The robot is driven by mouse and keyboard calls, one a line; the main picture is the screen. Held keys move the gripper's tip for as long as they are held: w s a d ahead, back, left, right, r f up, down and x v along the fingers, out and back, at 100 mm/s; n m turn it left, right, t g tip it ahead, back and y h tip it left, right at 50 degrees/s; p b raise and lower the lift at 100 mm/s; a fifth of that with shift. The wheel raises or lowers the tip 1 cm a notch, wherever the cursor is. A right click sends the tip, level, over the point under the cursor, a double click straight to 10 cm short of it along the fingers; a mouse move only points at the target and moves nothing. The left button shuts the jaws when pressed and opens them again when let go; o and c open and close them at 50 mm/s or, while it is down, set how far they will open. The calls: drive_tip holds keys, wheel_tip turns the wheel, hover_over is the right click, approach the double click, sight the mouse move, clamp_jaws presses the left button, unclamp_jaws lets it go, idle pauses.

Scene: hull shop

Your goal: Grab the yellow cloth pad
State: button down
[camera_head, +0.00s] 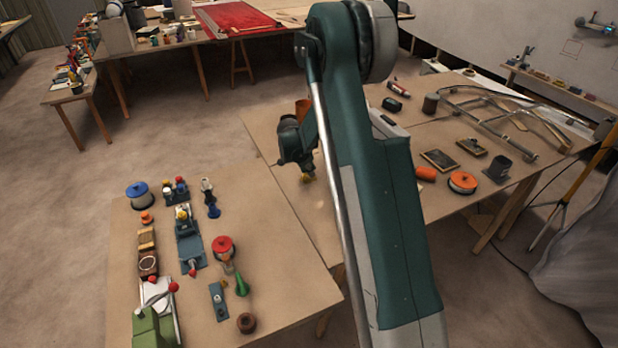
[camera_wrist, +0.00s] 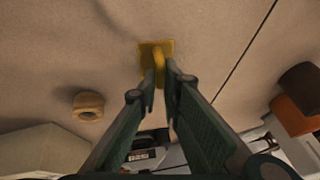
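The yellow cloth pad (camera_wrist: 146,48) is a small yellow square on the tan tabletop in the wrist view, with a raised yellow ridge in its middle. In the head view the pad shows as a small yellow patch (camera_head: 307,178) under my gripper. My gripper (camera_wrist: 161,76) points down at it. Its two fingertips are close together, with the yellow ridge between them. I cannot tell whether both fingers press on the ridge. The fingertips hide the near part of the pad.
In the wrist view a tan ring (camera_wrist: 88,105) lies to the left and an orange-brown cylinder (camera_wrist: 292,117) stands to the right. In the head view an orange disc (camera_head: 463,182) and a dark cup (camera_head: 497,168) stand farther right. Bare tabletop surrounds the pad.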

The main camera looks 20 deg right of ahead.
idle(0.4)
wheel_tip(320, 180, up, 10)
drive_tip(key=p, duration=0.1)
idle(0.5)
drive_tip(key=shift+s, duration=0.1)
idle(0.5)
